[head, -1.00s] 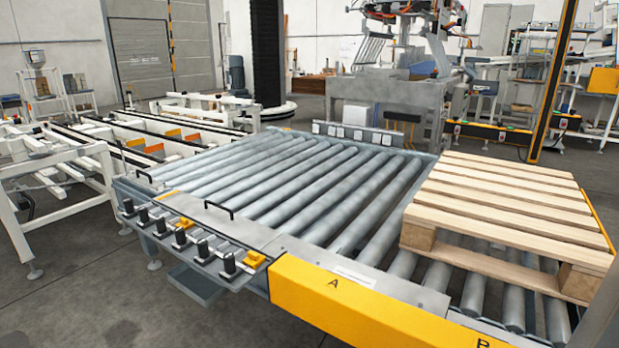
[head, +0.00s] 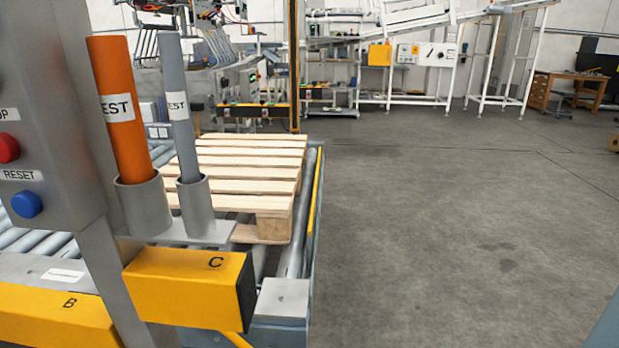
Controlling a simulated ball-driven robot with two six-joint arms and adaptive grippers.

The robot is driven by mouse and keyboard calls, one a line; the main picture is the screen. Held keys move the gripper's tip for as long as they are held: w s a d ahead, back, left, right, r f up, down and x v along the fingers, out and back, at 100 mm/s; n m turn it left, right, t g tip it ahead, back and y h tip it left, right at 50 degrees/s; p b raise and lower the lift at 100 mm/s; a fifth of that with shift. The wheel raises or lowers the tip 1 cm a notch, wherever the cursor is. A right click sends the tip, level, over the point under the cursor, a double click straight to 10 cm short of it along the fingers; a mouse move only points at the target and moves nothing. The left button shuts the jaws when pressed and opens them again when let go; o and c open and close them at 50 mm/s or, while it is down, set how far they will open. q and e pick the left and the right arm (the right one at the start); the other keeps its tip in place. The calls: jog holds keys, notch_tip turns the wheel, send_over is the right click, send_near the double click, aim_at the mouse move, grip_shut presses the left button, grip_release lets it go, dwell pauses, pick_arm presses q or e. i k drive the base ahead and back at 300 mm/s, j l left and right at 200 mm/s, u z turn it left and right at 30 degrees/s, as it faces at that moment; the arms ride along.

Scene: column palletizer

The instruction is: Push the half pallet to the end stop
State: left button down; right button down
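The half pallet (head: 251,159) is light wood with several top slats. In the head view it lies flat on the roller conveyor (head: 296,246), near the conveyor's right edge. The post and two test tubes in front hide part of its left side. A narrow yellow strip (head: 316,190) runs along the conveyor edge just right of the pallet; I cannot tell whether this is the end stop. Neither of my grippers is in view.
A grey control post (head: 58,120) with red and blue buttons stands close at the left. An orange tube (head: 122,125) and a grey tube (head: 178,105) stand in holders beside it. A yellow block (head: 190,287) marked C is below. Open floor (head: 450,230) lies right.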

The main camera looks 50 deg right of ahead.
aim_at(286, 153)
jog(key=l, duration=0.6)
jog(key=k+l+u, duration=0.15)
jog(key=l, duration=1.1)
jog(key=u, duration=0.05)
